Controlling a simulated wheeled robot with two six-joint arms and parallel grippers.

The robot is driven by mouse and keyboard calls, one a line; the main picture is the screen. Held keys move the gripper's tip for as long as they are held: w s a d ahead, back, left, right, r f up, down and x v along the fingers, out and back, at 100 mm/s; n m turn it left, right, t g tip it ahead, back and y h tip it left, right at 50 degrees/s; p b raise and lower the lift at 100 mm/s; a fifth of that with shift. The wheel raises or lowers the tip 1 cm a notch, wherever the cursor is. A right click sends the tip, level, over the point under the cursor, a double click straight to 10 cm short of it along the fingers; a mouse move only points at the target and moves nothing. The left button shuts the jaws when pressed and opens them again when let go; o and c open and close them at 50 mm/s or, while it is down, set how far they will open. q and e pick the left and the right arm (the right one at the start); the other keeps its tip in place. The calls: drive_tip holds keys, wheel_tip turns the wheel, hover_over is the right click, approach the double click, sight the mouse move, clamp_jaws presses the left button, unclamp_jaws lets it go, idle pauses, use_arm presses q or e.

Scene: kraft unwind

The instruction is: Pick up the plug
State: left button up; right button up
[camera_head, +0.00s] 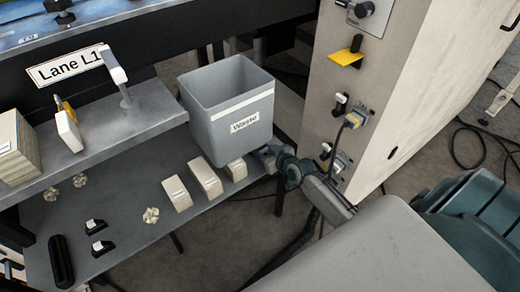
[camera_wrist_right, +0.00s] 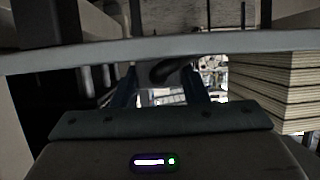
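What looks like the plug (camera_head: 353,119) is a dark piece with a cord in a yellow-edged fitting on the beige cabinet's face. The cord hangs down from it. My right gripper (camera_head: 263,153) is left of and below it, apart from it, by the lower shelf's right end and under the waste bin. In the right wrist view, my right gripper's fingers (camera_wrist_right: 161,82) stand apart with a gap between them. A dark curved thing shows beyond them, and I cannot tell what it is. I cannot make out the plug in that view. My left gripper is out of view.
The grey waste bin (camera_head: 222,88) stands close above my right gripper. Small boxes (camera_head: 205,178) and crumpled scraps (camera_head: 150,215) lie on the lower shelf (camera_head: 125,190). The beige cabinet (camera_head: 392,95) rises at right. A shelf edge (camera_wrist_right: 250,42) crosses the wrist view.

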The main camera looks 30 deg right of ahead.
drive_tip(key=shift+c, duration=1.2)
drive_tip(key=shift+r, duration=0.1)
